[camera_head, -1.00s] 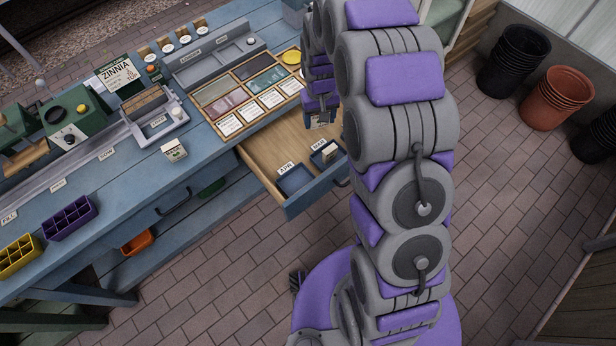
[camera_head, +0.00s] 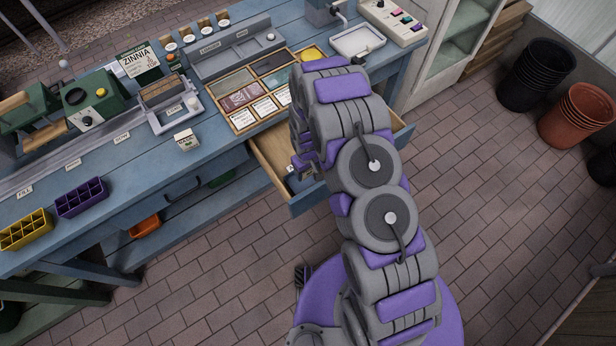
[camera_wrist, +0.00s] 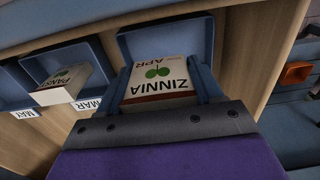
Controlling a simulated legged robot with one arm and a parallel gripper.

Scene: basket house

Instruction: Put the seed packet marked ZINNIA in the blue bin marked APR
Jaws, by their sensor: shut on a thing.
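The ZINNIA packet (camera_wrist: 160,82), white with a green leaf mark and the letters APR, is between the fingers of my gripper (camera_wrist: 163,92) in the wrist view. The gripper is shut on it. The packet lies over a blue bin (camera_wrist: 165,38), within its outline; I cannot tell whether it touches the bin's floor. That bin's label is hidden, probably behind my gripper. In the head view my arm hides the packet and most of the open drawer (camera_head: 269,160).
Left of the bin, a blue bin marked MAR (camera_wrist: 32,64) holds a PANSY packet (camera_wrist: 62,84). Another label, MAY (camera_wrist: 25,113), is at the far left. The blue workbench (camera_head: 105,165) carries trays and tools. An orange bin (camera_wrist: 296,73) is at the right.

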